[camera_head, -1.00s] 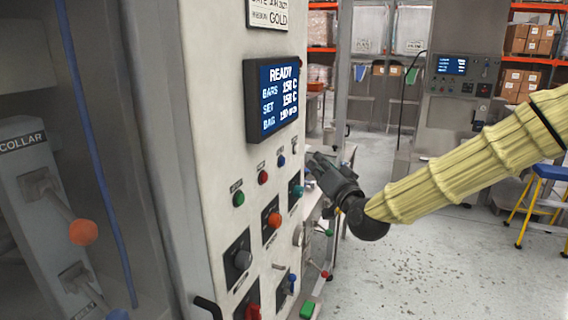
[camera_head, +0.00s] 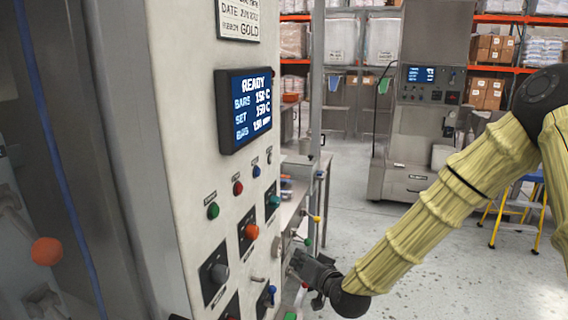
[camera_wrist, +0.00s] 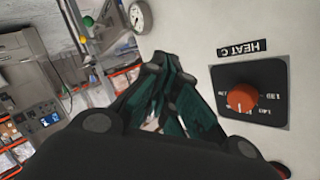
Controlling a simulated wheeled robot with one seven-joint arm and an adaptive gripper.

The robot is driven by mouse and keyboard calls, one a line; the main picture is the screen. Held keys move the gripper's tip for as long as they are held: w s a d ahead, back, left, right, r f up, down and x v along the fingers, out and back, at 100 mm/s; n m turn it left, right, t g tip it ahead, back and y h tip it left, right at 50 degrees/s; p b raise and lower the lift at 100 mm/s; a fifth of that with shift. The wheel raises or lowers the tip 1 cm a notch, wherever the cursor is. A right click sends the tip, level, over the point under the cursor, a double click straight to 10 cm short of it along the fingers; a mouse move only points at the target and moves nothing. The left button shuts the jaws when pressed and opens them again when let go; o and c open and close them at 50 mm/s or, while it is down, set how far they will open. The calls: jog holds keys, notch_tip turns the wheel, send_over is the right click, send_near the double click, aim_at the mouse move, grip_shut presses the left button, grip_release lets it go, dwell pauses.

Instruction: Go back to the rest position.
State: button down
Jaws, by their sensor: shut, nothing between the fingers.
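My gripper (camera_head: 306,268) is in front of the lower right part of the control panel in the head view, at the end of my yellow-sleeved arm. In the wrist view its dark green fingers (camera_wrist: 165,92) come together, with nothing seen held. An orange knob (camera_wrist: 242,98) on a black plate marked HEAT C is to the right of the fingers in the wrist view. The same orange knob (camera_head: 251,232) is up and left of my gripper in the head view. I cannot tell whether the gripper touches the panel.
The machine's panel (camera_head: 185,150) with a READY screen (camera_head: 247,107) fills the left side. A narrow steel bench (camera_head: 290,205) stands behind it. The speckled floor (camera_head: 440,270) is open.

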jog(key=s+d+f+g+h, duration=0.1)
jog(key=s+d+f+g, duration=0.15)
jog(key=s+f, duration=0.55)
jog(key=s+d+f+g+h+b, duration=0.1)
jog(key=s+d+f+g, duration=0.3)
jog(key=f, duration=0.6)
jog(key=s+d+f+h, duration=0.1)
jog(key=s+f, duration=0.7)
jog(key=f, duration=0.2)
jog(key=s+d+f+g+h, duration=0.2)
jog(key=s+d+f, duration=0.3)
jog(key=s, duration=0.8)
jog(key=s+d+f+n+g+h, duration=0.1)
jog(key=s+d+f+g, duration=0.3)
jog(key=s, duration=0.8)
notch_tip(320, 180, down, 3)
jog(key=shift+s+d+r+g+h+b, duration=0.15)
jog(key=shift+s+d+g+h+b, duration=0.25)
jog(key=shift+d, duration=0.7)
